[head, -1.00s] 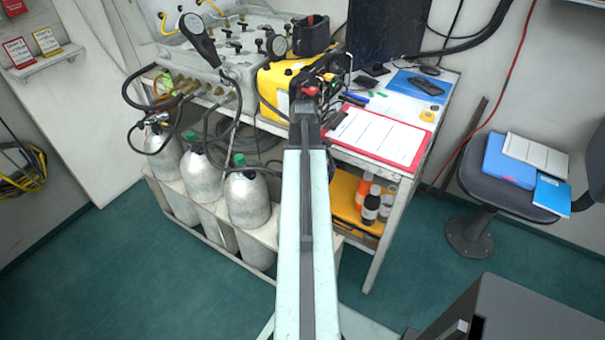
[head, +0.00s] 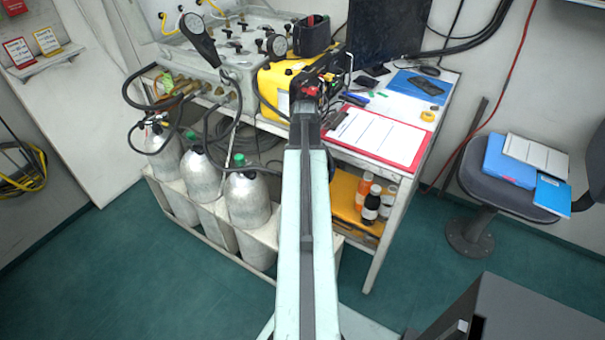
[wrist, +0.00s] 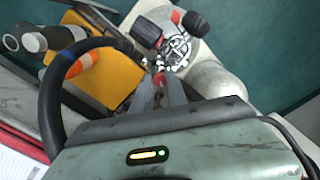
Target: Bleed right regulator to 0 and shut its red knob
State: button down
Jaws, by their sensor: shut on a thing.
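In the wrist view a regulator (wrist: 178,48) with a chrome body and black round parts lies just beyond my fingertips. A red part (wrist: 176,17) shows at its far side. My gripper (wrist: 161,88) has its fingers close together on a small red knob (wrist: 159,79), which they mostly cover. Its exact outline is unclear, and no gauge reading can be made out. In the head view my arm reaches to the front of the bench, and its dark wrist (head: 318,90) hides the fingertips and what they hold.
Grey cylinders (head: 247,200) stand in a white rack at the left. A yellow case (head: 275,82), a panel with gauges (head: 235,40) and a red clipboard (head: 378,137) are on the bench. Bottles (head: 371,205) stand on the shelf below. Floor at the front left is clear.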

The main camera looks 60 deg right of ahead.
jog(key=m, duration=1.1)
jog(key=shift+m, duration=0.3)
dwell(0.4)
jog(key=c, duration=1.6)
grip_release()
jog(key=shift+r, duration=0.1)
